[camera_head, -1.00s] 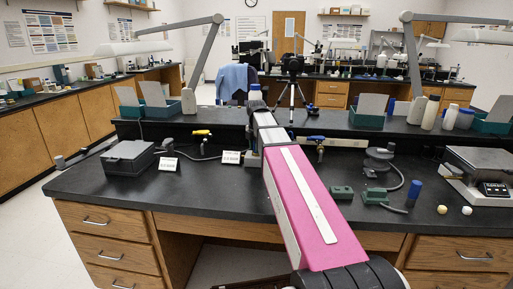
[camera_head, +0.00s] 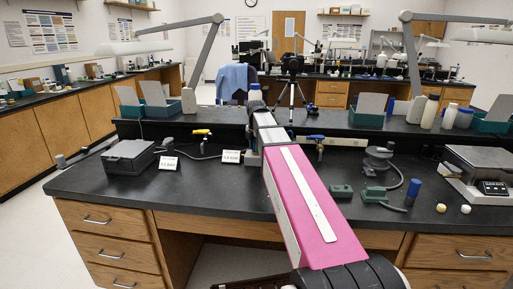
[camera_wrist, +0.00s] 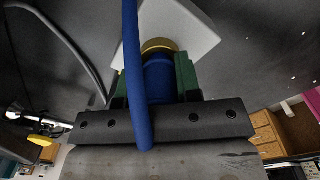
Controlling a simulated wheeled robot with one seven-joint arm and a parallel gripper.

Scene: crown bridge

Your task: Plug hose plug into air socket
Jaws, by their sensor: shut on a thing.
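My gripper (camera_wrist: 157,76) shows in the wrist view with its green fingers shut on the blue hose plug (camera_wrist: 158,84). A blue hose (camera_wrist: 131,60) crosses in front, left of the plug. A brass ring (camera_wrist: 158,45) sits just beyond the plug, against a pale block (camera_wrist: 190,28) that looks like the air socket's housing. Plug and ring look lined up and very close or touching; how deep the plug sits cannot be told. In the head view my pink arm reaches over the bench and hides the gripper and plug.
The black bench (camera_head: 110,190) carries a grey box (camera_head: 130,157) on the left, a yellow-handled valve (camera_head: 201,132), a blue-handled valve (camera_head: 317,138) and small cards. At right are green blocks (camera_head: 375,195), a blue cylinder (camera_head: 412,192) and a scale (camera_head: 482,175). The front left bench top is clear.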

